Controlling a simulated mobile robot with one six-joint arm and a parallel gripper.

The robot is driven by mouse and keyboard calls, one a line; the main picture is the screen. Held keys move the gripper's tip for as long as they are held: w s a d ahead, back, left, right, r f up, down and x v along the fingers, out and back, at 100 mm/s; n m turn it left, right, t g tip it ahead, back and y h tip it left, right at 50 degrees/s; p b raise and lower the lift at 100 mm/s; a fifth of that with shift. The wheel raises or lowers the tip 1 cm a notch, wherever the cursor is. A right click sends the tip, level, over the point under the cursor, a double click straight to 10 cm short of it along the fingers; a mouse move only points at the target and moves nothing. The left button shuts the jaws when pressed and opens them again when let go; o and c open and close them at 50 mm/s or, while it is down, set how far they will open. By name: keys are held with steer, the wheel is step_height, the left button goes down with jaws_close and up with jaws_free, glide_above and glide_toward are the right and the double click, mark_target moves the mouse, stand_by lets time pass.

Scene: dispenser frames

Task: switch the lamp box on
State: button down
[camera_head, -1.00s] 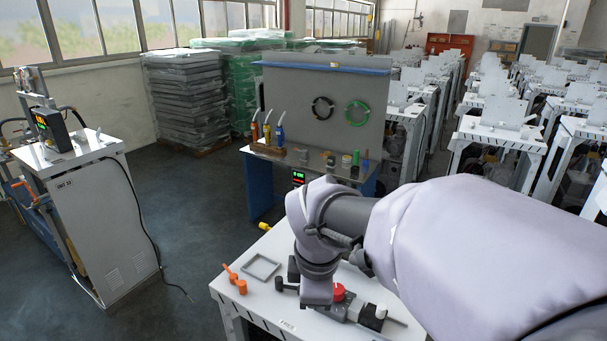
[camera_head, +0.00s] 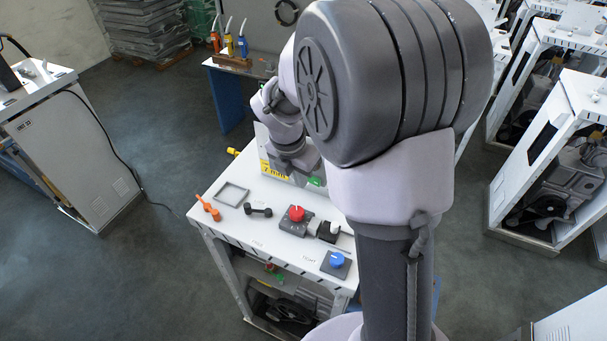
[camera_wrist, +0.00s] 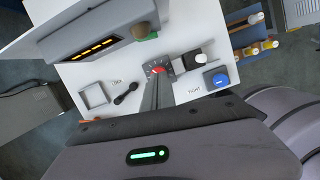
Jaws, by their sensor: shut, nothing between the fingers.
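No part is plainly readable as the lamp box. On the white table (camera_head: 240,226) stand a red knob on a grey base (camera_head: 297,214), a black box with a white-topped lever (camera_head: 333,230) and a blue button on a dark base (camera_head: 336,262). The wrist view shows the red knob (camera_wrist: 157,70), the black box (camera_wrist: 187,61) and the blue button (camera_wrist: 219,79). My gripper (camera_wrist: 157,84) is shut and empty, and its fingers overlap the red knob in the picture; contact cannot be told.
A square frame (camera_head: 231,194), a black dumbbell-shaped part (camera_head: 258,211) and an orange handle (camera_head: 208,208) lie at the table's left. A panel with glowing yellow bars (camera_wrist: 92,47) stands at the back. White bench frames (camera_head: 550,150) stand at right.

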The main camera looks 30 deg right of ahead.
mark_target(313, 181)
steer(key=w+d+f, duration=0.1)
steer(key=f, duration=0.1)
steer(key=w+d+f, duration=0.1)
steer(key=d+f, duration=0.1)
steer(key=w+d+f+p, duration=0.1)
steer(key=d+f, duration=0.1)
steer(key=shift+f, duration=0.4)
steer(key=shift+s, duration=0.1)
steer(key=shift+r, duration=0.1)
